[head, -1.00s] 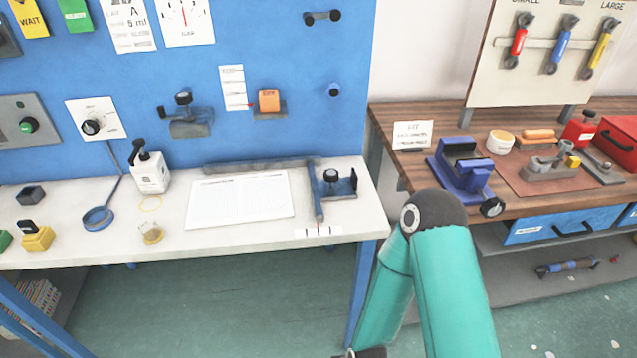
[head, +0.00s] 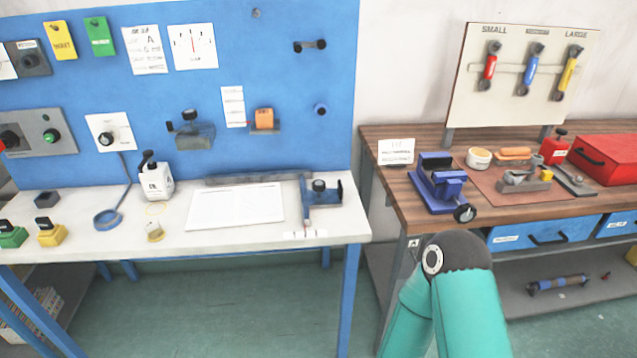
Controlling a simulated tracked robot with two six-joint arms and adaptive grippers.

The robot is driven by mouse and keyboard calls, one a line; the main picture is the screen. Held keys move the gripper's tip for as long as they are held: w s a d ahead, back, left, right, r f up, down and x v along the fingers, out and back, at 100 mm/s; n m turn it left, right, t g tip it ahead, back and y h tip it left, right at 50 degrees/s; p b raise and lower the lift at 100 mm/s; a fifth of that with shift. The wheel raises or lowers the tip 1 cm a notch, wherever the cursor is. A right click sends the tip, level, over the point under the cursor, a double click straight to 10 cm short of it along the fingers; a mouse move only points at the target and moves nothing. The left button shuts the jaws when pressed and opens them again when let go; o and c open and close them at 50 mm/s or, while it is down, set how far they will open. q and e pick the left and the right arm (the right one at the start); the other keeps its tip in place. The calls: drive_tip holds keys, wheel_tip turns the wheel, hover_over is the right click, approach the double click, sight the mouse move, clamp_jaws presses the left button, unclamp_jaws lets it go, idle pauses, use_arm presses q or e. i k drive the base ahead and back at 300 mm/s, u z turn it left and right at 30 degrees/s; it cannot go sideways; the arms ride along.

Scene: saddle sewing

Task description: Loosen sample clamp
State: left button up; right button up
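A blue clamp-like fixture with a black knob (head: 320,197) stands at the right end of the white table, beside a white printed sheet (head: 236,206). A larger blue vise (head: 440,184) with a black hand knob (head: 465,213) stands on the wooden bench to the right. No label shows which is the sample clamp, and I cannot tell whether either is tight. Neither gripper is in view.
The wooden bench holds a grey fixture (head: 525,179) and a red box (head: 606,156). Wrenches hang above it. Green floor in front of the table is clear.

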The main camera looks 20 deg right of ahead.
sight(318, 186)
drive_tip(key=z, duration=0.05)
drive_tip(key=i, duration=0.9)
drive_tip(key=u, duration=0.05)
